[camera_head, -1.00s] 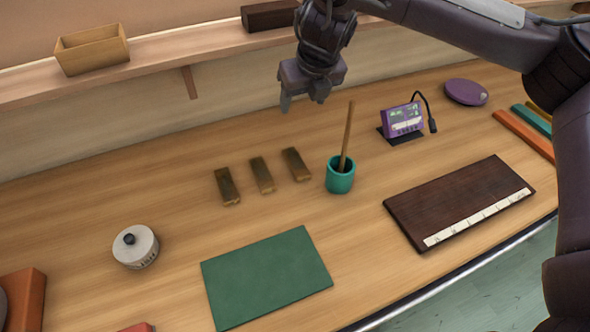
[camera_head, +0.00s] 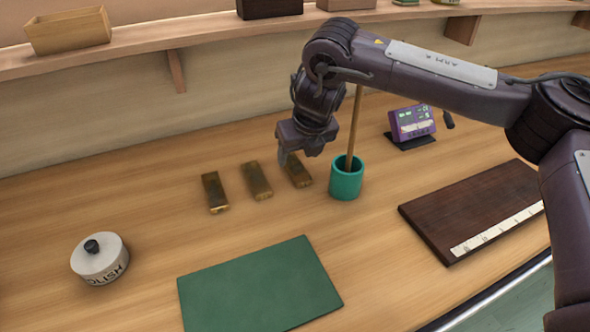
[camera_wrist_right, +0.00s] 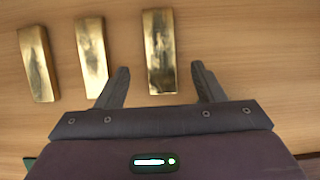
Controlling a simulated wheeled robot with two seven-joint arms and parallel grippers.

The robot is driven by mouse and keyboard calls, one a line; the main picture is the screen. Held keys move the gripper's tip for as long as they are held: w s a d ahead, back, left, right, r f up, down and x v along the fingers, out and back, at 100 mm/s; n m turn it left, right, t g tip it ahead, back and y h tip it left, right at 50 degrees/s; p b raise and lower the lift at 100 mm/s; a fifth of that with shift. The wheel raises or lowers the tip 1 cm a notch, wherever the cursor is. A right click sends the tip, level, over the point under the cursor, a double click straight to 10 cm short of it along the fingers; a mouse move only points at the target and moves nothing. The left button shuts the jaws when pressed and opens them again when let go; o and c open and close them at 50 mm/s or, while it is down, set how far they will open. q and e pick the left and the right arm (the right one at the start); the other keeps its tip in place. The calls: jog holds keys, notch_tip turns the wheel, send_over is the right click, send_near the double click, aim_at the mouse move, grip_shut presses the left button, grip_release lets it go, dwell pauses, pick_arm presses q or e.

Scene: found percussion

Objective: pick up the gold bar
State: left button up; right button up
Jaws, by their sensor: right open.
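Three gold bars lie side by side on the wooden bench: a left bar (camera_head: 215,192), a middle bar (camera_head: 257,180) and a right bar (camera_head: 299,174). My right gripper (camera_head: 298,156) is open above the right bar and hides part of its far end. In the right wrist view the right bar (camera_wrist_right: 159,52) lies between the open fingers (camera_wrist_right: 160,84), extending beyond their tips. The middle bar (camera_wrist_right: 92,56) and left bar (camera_wrist_right: 38,64) lie to the left, outside the fingers. My left gripper is not in view.
A teal cup (camera_head: 346,180) holding a wooden stick stands close to the right of the bars. A green mat (camera_head: 260,287), a white polish tin (camera_head: 100,260), a dark board (camera_head: 470,212) and a purple device (camera_head: 412,124) lie around. A shelf runs along the back.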

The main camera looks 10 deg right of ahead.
aim_at(296, 166)
jog(key=shift+p+x, duration=0.3)
jog(key=shift+x, duration=2.1)
grip_shut()
jog(key=shift+r, duration=0.15)
